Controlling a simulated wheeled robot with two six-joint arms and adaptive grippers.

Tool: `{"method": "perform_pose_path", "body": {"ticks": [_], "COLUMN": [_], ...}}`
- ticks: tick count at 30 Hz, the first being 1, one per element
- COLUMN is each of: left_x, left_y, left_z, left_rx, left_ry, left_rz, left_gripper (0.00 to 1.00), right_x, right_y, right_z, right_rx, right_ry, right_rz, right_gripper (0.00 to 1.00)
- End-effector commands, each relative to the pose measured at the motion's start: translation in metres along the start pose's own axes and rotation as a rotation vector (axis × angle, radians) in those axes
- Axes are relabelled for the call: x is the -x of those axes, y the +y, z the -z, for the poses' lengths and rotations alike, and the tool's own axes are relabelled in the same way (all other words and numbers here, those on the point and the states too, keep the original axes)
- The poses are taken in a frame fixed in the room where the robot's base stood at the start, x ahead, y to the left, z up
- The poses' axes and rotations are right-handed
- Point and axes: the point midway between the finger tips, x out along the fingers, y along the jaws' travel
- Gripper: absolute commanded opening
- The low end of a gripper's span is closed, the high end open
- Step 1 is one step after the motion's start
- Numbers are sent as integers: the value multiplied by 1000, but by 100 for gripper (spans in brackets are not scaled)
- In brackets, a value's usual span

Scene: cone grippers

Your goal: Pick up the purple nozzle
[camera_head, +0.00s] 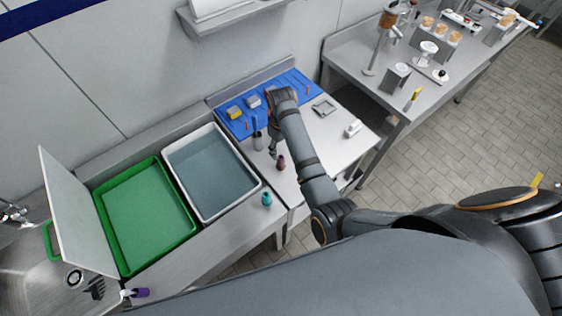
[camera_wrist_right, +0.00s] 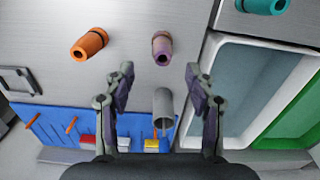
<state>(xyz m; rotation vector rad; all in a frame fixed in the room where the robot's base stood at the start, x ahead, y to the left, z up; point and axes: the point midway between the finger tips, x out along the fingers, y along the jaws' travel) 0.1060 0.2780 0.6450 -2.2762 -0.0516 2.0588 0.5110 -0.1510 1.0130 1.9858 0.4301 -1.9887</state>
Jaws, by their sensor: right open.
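The purple nozzle, a dull mauve tapered piece with a dark opening, stands on the light worktop; it shows in the right wrist view (camera_wrist_right: 162,48) and in the head view (camera_head: 281,163). My right gripper (camera_wrist_right: 160,78) is open and empty. In the wrist view the nozzle appears just beyond the gap between its fingertips, apart from both fingers. In the head view the right gripper (camera_head: 274,150) is beside the nozzle and partly hidden by my wrist. My left gripper is not in view.
A grey cylinder (camera_wrist_right: 163,110) is close to the fingers. A blue pegboard (camera_head: 237,121) lies behind; a white-rimmed basin (camera_head: 169,153) and green tray (camera_head: 108,217) are left.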

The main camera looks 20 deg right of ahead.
Motion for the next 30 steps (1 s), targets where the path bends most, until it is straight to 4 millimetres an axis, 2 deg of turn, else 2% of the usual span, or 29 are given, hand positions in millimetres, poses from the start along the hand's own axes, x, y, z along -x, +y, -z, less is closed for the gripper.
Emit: {"method": "perform_pose_path", "body": {"ticks": [3, 9, 18, 25, 26, 30], "left_x": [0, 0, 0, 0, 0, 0], "left_y": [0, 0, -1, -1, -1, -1], "left_z": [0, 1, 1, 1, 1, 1], "left_rx": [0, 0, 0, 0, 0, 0], "left_ry": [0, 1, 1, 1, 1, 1], "left_rz": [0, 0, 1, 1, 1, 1], "left_gripper": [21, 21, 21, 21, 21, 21], "right_x": [-14, -23, -67, -70, -70, -70], "right_y": [0, 0, -3, -3, -3, -3], "right_z": [0, 0, 0, 0, 0, 0], "right_rx": [0, 0, -2, -2, -2, -1], "right_ry": [0, 0, 1, 2, 2, 2], "right_rz": [0, 0, -2, -1, -1, -1], "right_gripper": [56, 56, 56, 56, 54, 35]}}
